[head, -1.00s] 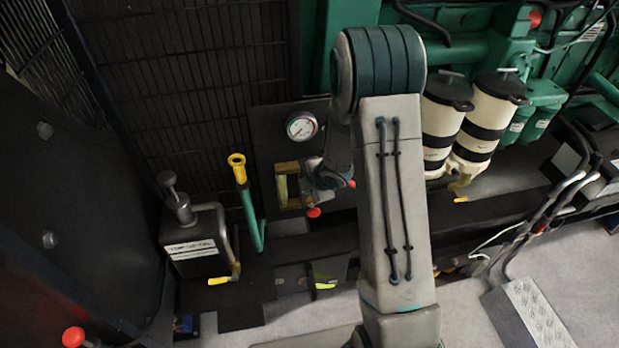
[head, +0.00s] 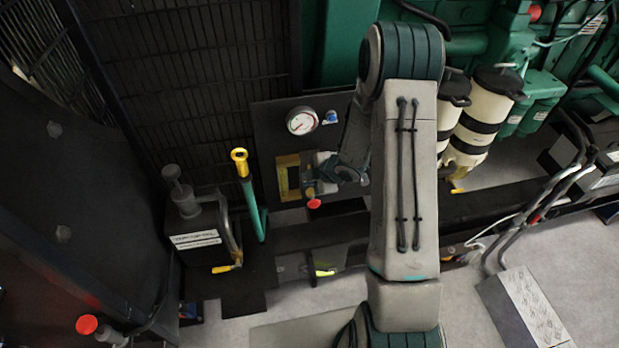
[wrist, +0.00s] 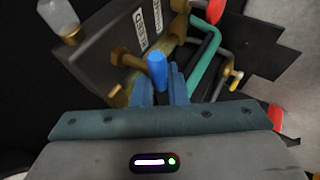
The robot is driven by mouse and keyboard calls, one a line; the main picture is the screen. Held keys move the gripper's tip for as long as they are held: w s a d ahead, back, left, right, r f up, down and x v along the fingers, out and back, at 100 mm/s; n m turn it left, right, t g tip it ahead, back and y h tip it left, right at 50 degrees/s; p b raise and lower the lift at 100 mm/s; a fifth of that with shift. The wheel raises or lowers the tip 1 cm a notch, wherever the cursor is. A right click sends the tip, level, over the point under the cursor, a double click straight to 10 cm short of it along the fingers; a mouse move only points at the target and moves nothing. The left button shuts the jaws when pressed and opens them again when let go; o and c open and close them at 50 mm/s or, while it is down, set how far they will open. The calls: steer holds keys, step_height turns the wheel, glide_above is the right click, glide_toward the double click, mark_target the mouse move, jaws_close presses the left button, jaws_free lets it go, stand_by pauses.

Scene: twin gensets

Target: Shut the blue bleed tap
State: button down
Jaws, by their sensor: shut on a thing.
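The blue bleed tap (wrist: 157,71) shows in the wrist view as a short, upright blue handle beside brass fittings, in front of a dark box with white labels. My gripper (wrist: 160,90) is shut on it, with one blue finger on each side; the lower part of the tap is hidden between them. In the head view my gripper (head: 312,179) is at the right side of the yellow-framed opening, just above a red knob (head: 314,204). I cannot make out the held tap there.
A pressure gauge (head: 302,121) and a small blue round fitting (head: 331,117) are above my gripper. Cream filter canisters (head: 482,118) are behind my arm at right.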

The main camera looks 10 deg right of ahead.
steer(key=c, duration=1.5)
jaws_free()
steer(key=shift+a, duration=0.15)
steer(key=shift+o, duration=0.2)
steer(key=shift+s+d+r, duration=0.1)
steer(key=shift+d+r, duration=0.15)
steer(key=shift+d, duration=0.05)
steer(key=p+v, duration=0.1)
steer(key=v, duration=1.2)
steer(key=shift+a, duration=0.1)
